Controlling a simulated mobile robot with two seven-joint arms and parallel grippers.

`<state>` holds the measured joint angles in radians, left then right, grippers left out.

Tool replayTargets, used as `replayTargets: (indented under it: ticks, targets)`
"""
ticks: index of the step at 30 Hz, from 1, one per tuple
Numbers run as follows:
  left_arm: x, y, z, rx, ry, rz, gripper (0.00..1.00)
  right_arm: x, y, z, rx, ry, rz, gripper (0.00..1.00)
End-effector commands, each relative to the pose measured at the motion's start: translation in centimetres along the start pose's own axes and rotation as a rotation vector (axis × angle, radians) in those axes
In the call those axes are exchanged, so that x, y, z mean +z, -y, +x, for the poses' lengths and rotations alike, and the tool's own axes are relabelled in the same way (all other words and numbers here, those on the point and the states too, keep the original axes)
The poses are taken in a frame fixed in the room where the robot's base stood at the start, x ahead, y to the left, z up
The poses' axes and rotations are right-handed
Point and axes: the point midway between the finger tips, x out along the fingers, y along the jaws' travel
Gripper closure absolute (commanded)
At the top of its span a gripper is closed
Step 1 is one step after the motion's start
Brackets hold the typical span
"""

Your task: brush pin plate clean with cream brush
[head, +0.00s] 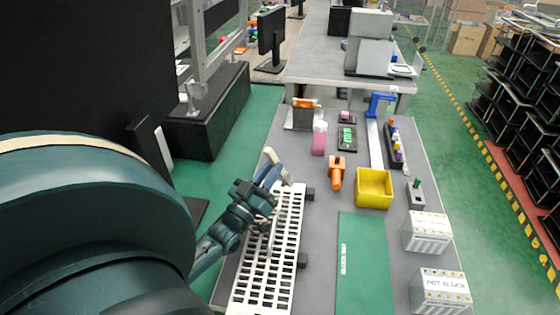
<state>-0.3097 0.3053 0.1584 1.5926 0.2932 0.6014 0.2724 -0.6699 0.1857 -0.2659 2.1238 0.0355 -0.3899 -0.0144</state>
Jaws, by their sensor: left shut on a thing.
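A long white plate with rows of dark square openings, which I take for the pin plate (288,229), lies along the left side of the grey table. My left gripper (265,189) is over the far left part of this plate. It is shut on the cream brush (284,168), whose cream part shows just beyond the fingers beside a blue part. The gripper hides part of the brush and part of the plate's left edge. I cannot tell whether the brush touches the plate. My right gripper is not in view.
Black blocks (303,261) sit at the plate's right edge. A green mat (363,260) lies clear to the right. Beyond it are a yellow bin (374,188) and an orange tool (336,174). White boxes (427,232) line the right edge.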

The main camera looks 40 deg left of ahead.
Motion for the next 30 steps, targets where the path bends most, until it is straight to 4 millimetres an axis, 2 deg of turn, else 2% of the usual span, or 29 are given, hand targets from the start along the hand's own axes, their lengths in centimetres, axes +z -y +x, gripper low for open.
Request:
replayTargets:
  ticks: [1, 11, 25, 30]
  targets:
    - [1.8, 1.0, -1.4, -0.017, 0.058, 0.030, 1.00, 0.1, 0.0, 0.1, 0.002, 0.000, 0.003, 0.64]
    - [1.4, 0.1, -2.5, -0.016, 0.060, 0.024, 1.00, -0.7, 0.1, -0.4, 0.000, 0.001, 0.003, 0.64]
    - [2.5, -2.9, -1.0, -0.017, 0.059, 0.015, 1.00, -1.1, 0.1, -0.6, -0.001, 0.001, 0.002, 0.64]
    - [2.7, -3.5, -0.8, -0.017, 0.060, 0.015, 1.00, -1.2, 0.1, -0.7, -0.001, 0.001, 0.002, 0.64]
